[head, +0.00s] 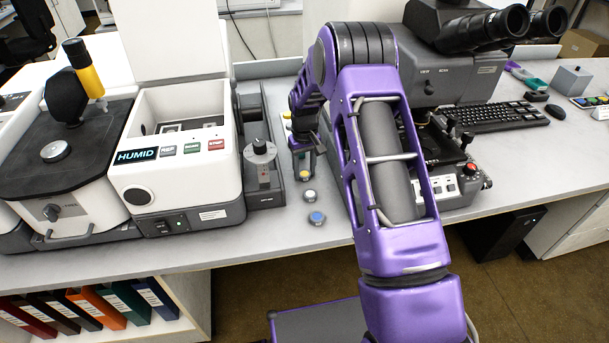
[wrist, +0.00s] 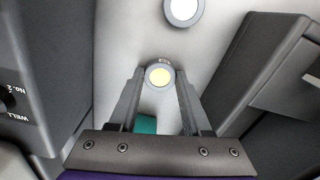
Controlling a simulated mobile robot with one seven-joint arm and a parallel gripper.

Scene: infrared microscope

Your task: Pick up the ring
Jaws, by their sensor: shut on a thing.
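In the head view, the yellow-topped ring (head: 304,175) shows just below my gripper (head: 303,165), which is small and partly hidden by my arm there.
A similar pale-topped round piece (wrist: 183,10) lies close by, also in the head view (head: 309,196); a blue-topped one (head: 317,218) is nearer the front. A grey unit with a knob (head: 260,160) stands left, the microscope (head: 450,65) right. A teal thing (wrist: 146,125) shows between my fingers.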

